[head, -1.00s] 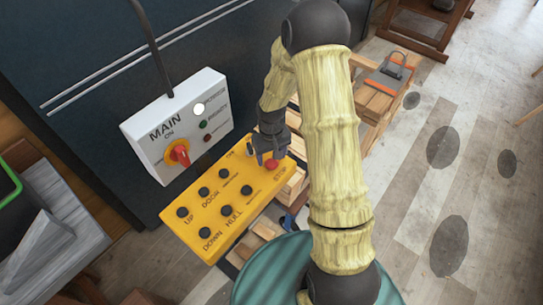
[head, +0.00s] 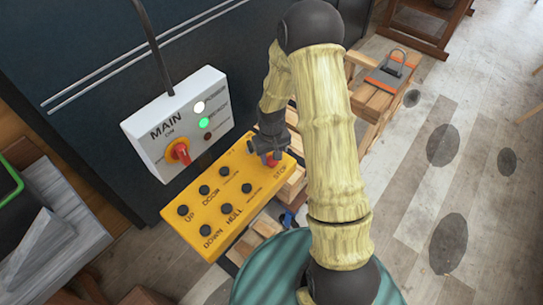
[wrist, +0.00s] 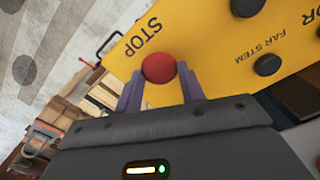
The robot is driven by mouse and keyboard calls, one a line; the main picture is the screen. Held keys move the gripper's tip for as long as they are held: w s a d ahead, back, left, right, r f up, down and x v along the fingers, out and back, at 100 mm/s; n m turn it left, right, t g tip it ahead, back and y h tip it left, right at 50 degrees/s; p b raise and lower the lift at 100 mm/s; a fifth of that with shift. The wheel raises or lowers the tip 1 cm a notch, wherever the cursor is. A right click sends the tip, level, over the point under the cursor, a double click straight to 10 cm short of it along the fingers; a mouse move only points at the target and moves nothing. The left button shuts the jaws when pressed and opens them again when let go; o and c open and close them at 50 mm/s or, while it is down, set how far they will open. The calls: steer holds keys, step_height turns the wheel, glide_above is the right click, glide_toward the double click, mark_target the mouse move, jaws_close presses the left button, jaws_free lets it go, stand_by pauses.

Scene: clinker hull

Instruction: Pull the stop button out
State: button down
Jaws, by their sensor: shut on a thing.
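The red stop button (wrist: 158,68) sits at the STOP end of the yellow control panel (head: 222,235). In the head view the stop button (head: 270,160) is partly hidden by my gripper. My gripper (head: 267,154) is over that end of the panel. In the wrist view my gripper (wrist: 160,92) has its two purple fingers on either side of the red button, shut on it.
The white MAIN box (head: 180,122) with a red and yellow switch (head: 178,151) is on the dark wall beside the panel. Its white and green lamps (head: 204,122) are lit. Wooden crates (head: 372,100) stand behind my arm. The plank floor at right is open.

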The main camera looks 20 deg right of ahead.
steer(key=shift+w+r, duration=0.1)
steer(key=shift+r, duration=0.15)
steer(key=c, duration=0.9)
jaws_free()
steer(key=shift+o, duration=0.2)
step_height(320, 180, up, 18)
steer(key=b, duration=0.4)
steer(key=shift+f, duration=0.25)
steer(key=shift+s+f, duration=0.1)
steer(key=shift+s, duration=0.15)
